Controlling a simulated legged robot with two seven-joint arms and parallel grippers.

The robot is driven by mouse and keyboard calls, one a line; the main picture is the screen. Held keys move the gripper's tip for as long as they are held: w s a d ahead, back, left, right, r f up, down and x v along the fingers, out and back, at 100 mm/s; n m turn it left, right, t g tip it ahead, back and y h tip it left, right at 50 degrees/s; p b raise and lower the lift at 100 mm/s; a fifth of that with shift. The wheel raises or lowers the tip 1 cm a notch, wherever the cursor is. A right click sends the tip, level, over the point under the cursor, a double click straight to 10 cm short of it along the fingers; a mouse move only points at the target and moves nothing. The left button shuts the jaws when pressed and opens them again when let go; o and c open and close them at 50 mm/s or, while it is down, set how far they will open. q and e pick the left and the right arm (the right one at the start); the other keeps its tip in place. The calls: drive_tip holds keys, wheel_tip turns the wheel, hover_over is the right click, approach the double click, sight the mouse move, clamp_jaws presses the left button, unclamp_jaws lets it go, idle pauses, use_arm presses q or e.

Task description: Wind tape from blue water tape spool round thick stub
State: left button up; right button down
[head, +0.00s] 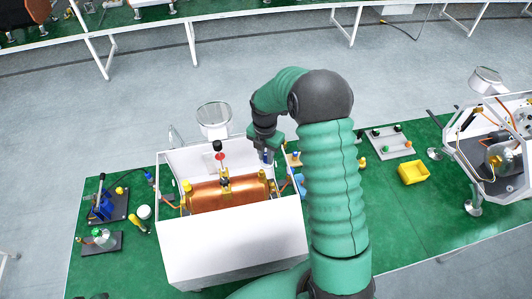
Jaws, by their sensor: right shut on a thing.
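My right gripper (268,153) is at the upper right corner of the open espresso machine (235,245), under my green arm. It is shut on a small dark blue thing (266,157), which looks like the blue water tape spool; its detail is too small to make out. The copper boiler (228,195) lies inside the machine, with brass fittings at its ends and top. The gripper is above and behind the boiler's right end. I cannot tell which fitting is the thick stub, or whether any tape touches it. My left gripper is not in view.
A small tan block (293,159) and a light blue thing (300,182) are right of the machine. Blue and black tools (106,206) stand left. A second machine (495,150) is at the far right.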

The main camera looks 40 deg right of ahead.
drive_tip(key=shift+a, duration=0.1)
idle(0.3)
drive_tip(key=shift+s+a+r, duration=0.1)
drive_tip(key=shift+a, duration=0.05)
drive_tip(key=shift+s+a, duration=0.1)
drive_tip(key=shift+a, duration=0.15)
drive_tip(key=shift+s, duration=0.2)
